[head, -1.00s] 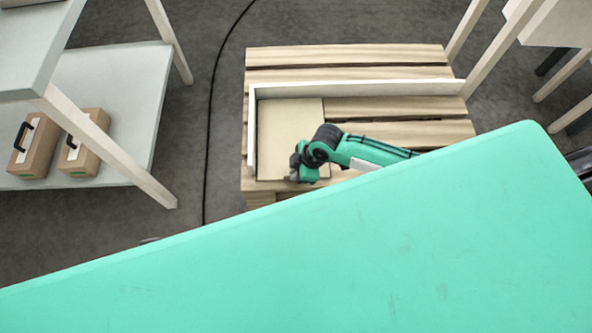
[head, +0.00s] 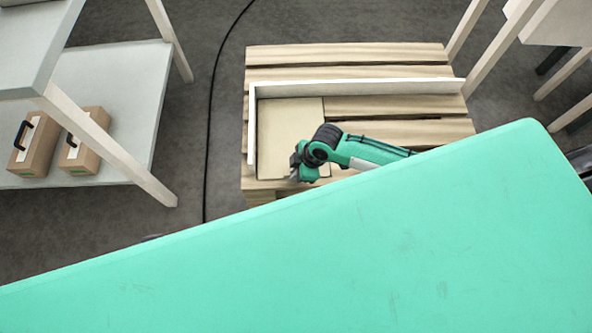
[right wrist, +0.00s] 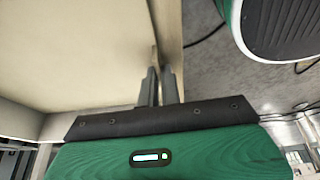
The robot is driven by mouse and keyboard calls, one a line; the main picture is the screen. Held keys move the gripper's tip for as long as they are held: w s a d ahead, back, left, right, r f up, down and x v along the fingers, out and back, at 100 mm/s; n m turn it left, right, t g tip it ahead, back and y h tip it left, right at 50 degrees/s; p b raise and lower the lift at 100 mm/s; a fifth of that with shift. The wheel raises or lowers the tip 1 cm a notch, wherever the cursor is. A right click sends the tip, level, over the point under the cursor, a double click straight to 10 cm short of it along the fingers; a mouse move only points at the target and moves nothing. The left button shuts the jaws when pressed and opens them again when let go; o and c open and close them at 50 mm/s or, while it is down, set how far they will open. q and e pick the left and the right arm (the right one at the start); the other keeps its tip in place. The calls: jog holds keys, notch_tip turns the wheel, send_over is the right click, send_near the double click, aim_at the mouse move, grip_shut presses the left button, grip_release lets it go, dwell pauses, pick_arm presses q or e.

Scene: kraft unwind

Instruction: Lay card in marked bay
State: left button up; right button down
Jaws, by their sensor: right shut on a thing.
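The card (head: 285,125) is a flat beige sheet over the left part of a slatted wooden pallet (head: 400,130). It sits close inside the corner of a white L-shaped fence (head: 355,87). My right gripper (head: 294,175) is at the card's near edge and hides part of it. In the right wrist view the fingers (right wrist: 158,85) are shut on the card's edge, and the card (right wrist: 70,50) spreads out to the left. I cannot tell whether the card rests fully flat on the slats. My left gripper is not in view.
My green body fills the lower part of the head view. A grey shelf (head: 110,90) with two brown boxes with handles (head: 35,145) stands at left. A black cable (head: 211,110) runs along the floor. Pale table legs (head: 500,55) stand at right. The pallet's right part is bare.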

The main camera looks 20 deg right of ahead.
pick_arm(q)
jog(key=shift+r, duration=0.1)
pick_arm(e)
jog(key=shift+f, duration=0.1)
jog(key=c, duration=1.5)
grip_release()
